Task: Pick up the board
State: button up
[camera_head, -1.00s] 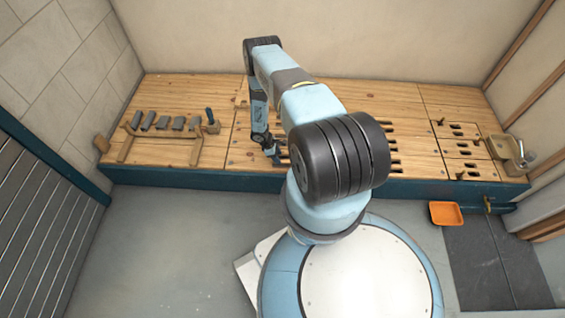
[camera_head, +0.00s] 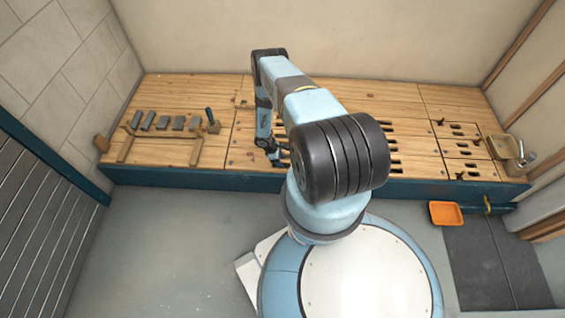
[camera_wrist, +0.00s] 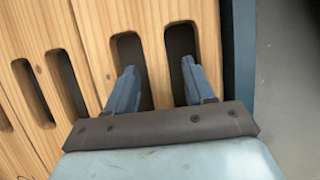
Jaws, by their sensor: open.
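A pale wooden board with long rounded slots (camera_wrist: 158,38) fills much of the wrist view. In the head view the slotted boards (camera_head: 412,150) lie flat in the bench top, partly hidden behind my arm. My gripper (camera_wrist: 157,68) is open above the board. Its two blue fingers are apart, one over each of two neighbouring slots, with the wooden strip between them. I cannot tell whether the fingertips reach into the slots. In the head view my gripper (camera_head: 275,158) is small and dark, low over the front part of the bench.
The bench's teal front edge (camera_head: 210,180) runs close to the gripper. At left are a wooden rack (camera_head: 160,136) and several grey blocks (camera_head: 163,121). At right are small slotted panels with dark handles (camera_head: 465,152) and a tap (camera_head: 520,158). An orange tray (camera_head: 446,213) is on the floor.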

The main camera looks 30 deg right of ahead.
jog(key=shift+f, duration=0.1)
jog(key=shift+c, duration=0.5)
grip_shut()
dwell(0.5)
